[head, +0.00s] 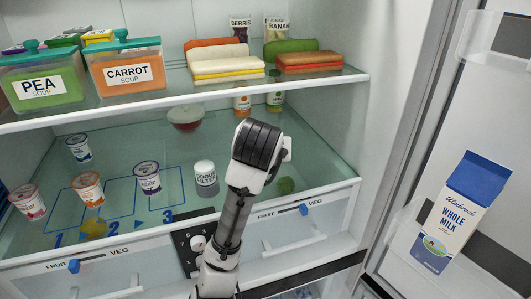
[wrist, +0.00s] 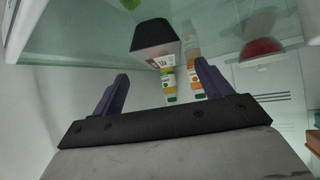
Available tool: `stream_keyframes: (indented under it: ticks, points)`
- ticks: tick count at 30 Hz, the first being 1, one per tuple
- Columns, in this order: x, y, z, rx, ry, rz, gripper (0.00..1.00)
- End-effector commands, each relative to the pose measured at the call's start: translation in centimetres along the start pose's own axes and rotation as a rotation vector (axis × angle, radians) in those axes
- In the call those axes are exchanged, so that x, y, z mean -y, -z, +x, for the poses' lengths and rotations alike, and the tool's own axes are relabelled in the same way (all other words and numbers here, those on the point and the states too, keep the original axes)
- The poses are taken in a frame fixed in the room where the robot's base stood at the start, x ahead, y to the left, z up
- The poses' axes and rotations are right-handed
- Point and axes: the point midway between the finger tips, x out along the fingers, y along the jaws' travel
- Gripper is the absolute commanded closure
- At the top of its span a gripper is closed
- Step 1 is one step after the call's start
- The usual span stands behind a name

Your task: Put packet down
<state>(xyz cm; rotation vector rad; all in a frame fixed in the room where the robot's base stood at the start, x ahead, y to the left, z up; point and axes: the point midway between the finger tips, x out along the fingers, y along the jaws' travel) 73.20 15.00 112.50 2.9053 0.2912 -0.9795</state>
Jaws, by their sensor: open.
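My gripper (wrist: 162,78) is open in the wrist view, with its two purple fingers spread apart. A dark, tapered block (wrist: 156,36) stands beyond the fingertips; it touches neither finger, and I cannot tell whether it is the packet. In the head view my gripper's black back end (head: 258,145) reaches over the lower glass shelf (head: 125,160), and its fingers are hidden. Two packets, marked berries (head: 240,27) and banana (head: 277,27), stand at the back of the upper shelf (head: 170,98).
Two colour-labelled containers (head: 242,104) (head: 275,101) and a red bowl (head: 186,118) stand at the back of the lower shelf. Several yogurt cups (head: 147,177) and an odour filter (head: 206,178) stand to the left. The open door with a milk carton (head: 460,212) is at right.

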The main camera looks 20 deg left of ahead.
Motion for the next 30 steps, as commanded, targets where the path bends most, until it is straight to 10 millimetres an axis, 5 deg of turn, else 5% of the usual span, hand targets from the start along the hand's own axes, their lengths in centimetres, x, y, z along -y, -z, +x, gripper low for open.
stream_keyframes:
  ticks: [10,30]
  points:
    - [0.1,0.3,-4.0,-0.002,0.002,0.0,0.23]
    - [0.0,0.1,-4.5,0.001,0.0,-0.001,0.23]
